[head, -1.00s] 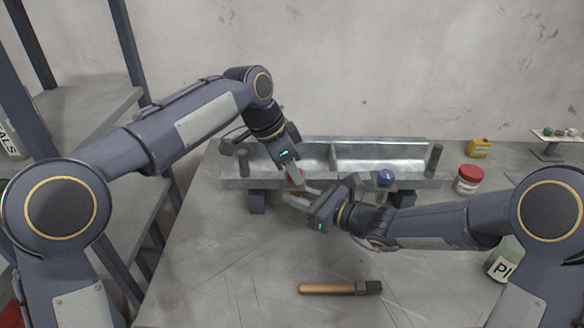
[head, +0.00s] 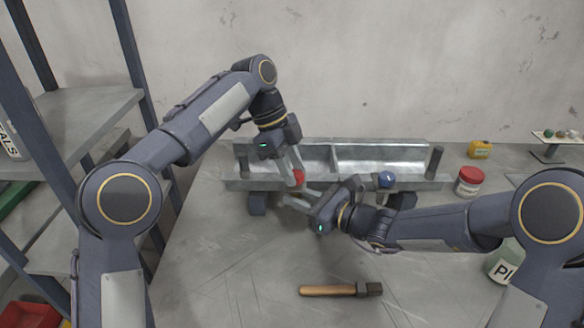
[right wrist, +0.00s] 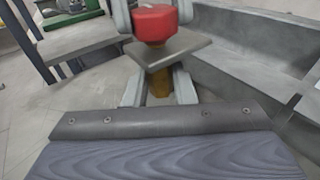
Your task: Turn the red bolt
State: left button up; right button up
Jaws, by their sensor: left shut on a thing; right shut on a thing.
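The red bolt (head: 298,177) stands at the front left of the grey metal trough (head: 380,158). In the right wrist view its faceted red head (right wrist: 155,22) sits above a flat grey plate (right wrist: 172,52). My left gripper (head: 295,172) reaches down from behind and is shut on the red head, one finger on each side. My right gripper (head: 298,198) comes in from the right, below the plate. Its fingers are shut on a yellow-brown part (right wrist: 158,84) under the plate, partly hidden by the fingers.
A blue knob (head: 386,179) is at the trough's right. A hammer (head: 340,290) lies on the table in front. A red-lidded jar (head: 469,182) and yellow container (head: 479,149) stand at right. A metal shelf (head: 70,130) stands at left.

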pick_arm(q)
jog(key=shift+a, duration=0.1)
jog(key=shift+w, duration=0.1)
dwell(0.4)
jog(key=o, duration=1)
jog(key=shift+c, duration=0.2)
